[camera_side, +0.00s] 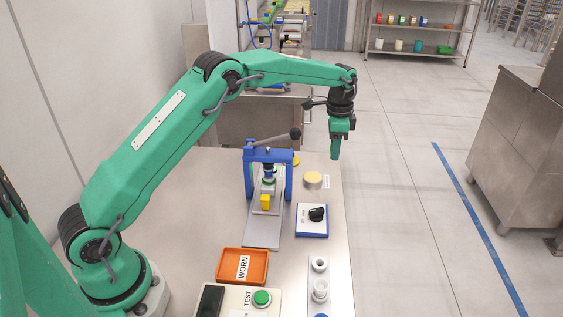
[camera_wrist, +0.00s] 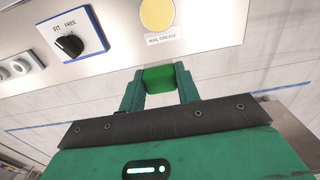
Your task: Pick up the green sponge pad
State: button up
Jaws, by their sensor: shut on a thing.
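The green sponge pad (camera_wrist: 158,79) is a bright green block between the two fingers of my gripper in the wrist view. My gripper (camera_side: 336,148) is shut on it and hangs in the air at the far right edge of the bench in the side view. In that view the pad is hard to tell from the green fingers.
A blue-framed press (camera_side: 268,155) is left of the pot. An orange WORN tray (camera_side: 243,266) and a TEST box with a green button (camera_side: 262,298) are nearer.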

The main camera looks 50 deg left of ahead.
jog(key=shift+s+d+r, duration=0.3)
jog(key=shift+d+r, duration=0.15)
jog(key=shift+d, duration=0.3)
jog(key=shift+o, duration=0.8)
jog(key=shift+c, duration=0.5)
jog(key=s+a+f, duration=0.2)
jog(key=a, duration=0.4)
jog(key=shift+s+f, duration=0.15)
jog(key=shift+s, duration=0.2)
jog(key=shift+f, duration=0.15)
